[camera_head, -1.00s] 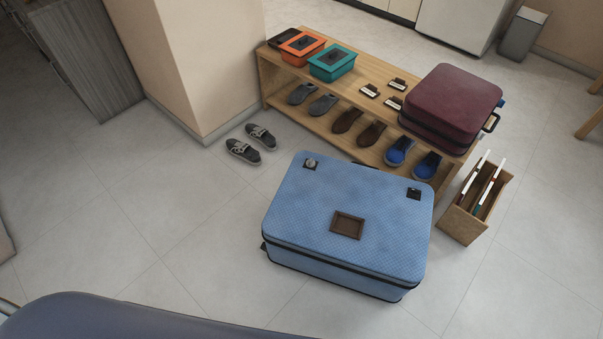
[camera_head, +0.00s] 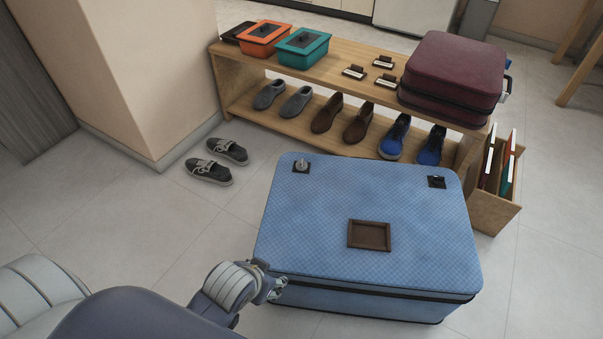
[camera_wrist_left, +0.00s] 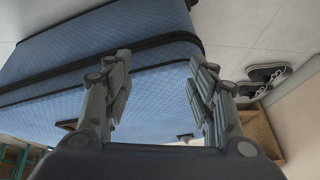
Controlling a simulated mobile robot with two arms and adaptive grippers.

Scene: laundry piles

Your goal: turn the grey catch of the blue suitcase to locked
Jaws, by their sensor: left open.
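The blue suitcase (camera_head: 330,215) lies flat on the floor in the head view, with a brown framed panel on its top. A grey catch (camera_head: 302,165) sits on a dark plate at its far left corner. A second, darker catch (camera_head: 437,182) is at the far right corner. I cannot tell the grey catch's setting at this size. My left gripper (camera_head: 279,289) is low beside the suitcase's near left corner, well short of the grey catch. In the left wrist view its fingers (camera_wrist_left: 158,58) are apart and empty, with the suitcase side (camera_wrist_left: 60,62) beyond. My right gripper is not in view.
A wooden shoe bench (camera_head: 340,65) stands close behind the suitcase, with several shoes below and boxes and a maroon suitcase (camera_head: 455,72) on top. Grey shoes (camera_head: 210,170) lie on the floor at left. A wooden file box (camera_head: 490,212) stands at right.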

